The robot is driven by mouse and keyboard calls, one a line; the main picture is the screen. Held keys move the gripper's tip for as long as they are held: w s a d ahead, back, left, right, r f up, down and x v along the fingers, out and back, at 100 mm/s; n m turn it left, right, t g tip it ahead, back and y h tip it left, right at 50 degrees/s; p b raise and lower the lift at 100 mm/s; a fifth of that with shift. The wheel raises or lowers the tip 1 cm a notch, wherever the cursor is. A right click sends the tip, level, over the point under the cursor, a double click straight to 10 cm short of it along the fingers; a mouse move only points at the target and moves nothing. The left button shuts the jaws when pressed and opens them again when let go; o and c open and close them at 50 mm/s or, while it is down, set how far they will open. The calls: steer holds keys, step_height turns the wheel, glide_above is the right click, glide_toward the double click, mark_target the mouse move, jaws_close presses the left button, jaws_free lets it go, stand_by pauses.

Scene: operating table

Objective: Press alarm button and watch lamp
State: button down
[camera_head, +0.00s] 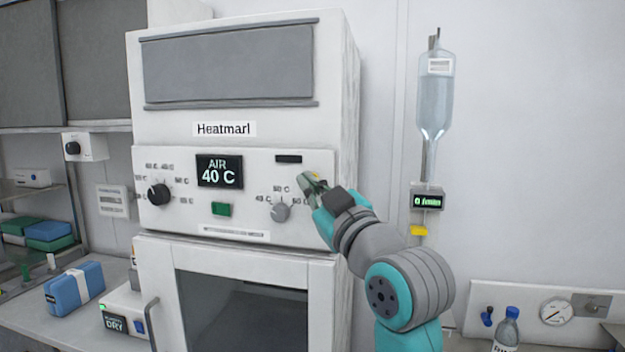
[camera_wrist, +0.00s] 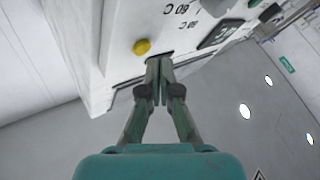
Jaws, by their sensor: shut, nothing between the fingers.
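The white Heatmarl cabinet (camera_head: 250,177) has a control panel facing me. A yellow round button (camera_wrist: 142,46) is on the panel in the wrist view; a small yellow patch (camera_head: 317,176) shows by my fingertips in the head view. A dark, unlit bar (camera_head: 288,158), perhaps the lamp, sits at the panel's upper right. My gripper (camera_head: 308,178) is shut and empty at the panel's right side. In the wrist view its fingertips (camera_wrist: 159,60) are beside the yellow button, just below and right of it; I cannot tell whether they touch the panel.
The panel also carries a display (camera_head: 219,171) reading AIR 40 C, a green button (camera_head: 221,209), a black knob (camera_head: 159,194) and a grey knob (camera_head: 280,211). An infusion bag (camera_head: 435,95) hangs at right. Blue packs stand at left.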

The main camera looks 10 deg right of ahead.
steer(key=s, duration=0.1)
steer(key=s+a, duration=0.1)
steer(key=s, duration=0.2)
steer(key=shift+s+a, duration=0.35)
stand_by(0.6)
step_height(320, 180, down, 12)
steer(key=w+d+f+m+h, duration=0.1)
steer(key=d+m+h, duration=0.1)
steer(key=s+d+f+m+g+h, duration=0.15)
steer(key=s+f, duration=0.25)
steer(key=f, duration=0.5)
steer(key=s+d+f+m+h, duration=0.1)
steer(key=s+d+f+m, duration=0.2)
steer(key=f, duration=0.6)
steer(key=s+d+f+h, duration=0.1)
steer(key=s+d+f, duration=0.25)
steer(key=f, duration=0.55)
steer(key=s+d+f+m+g+h, duration=0.1)
steer(key=s+f, duration=0.4)
steer(key=s, duration=0.3)
steer(key=s+d+f+m+g+h, duration=0.1)
steer(key=s+d+f, duration=0.1)
steer(key=s+f, duration=0.55)
steer(key=s+d+m+g, duration=0.1)
steer(key=s, duration=1.9)
steer(key=shift+s+d+m+h, duration=0.25)
steer(key=shift+s+m+h, duration=0.1)
steer(key=shift+h, duration=0.1)
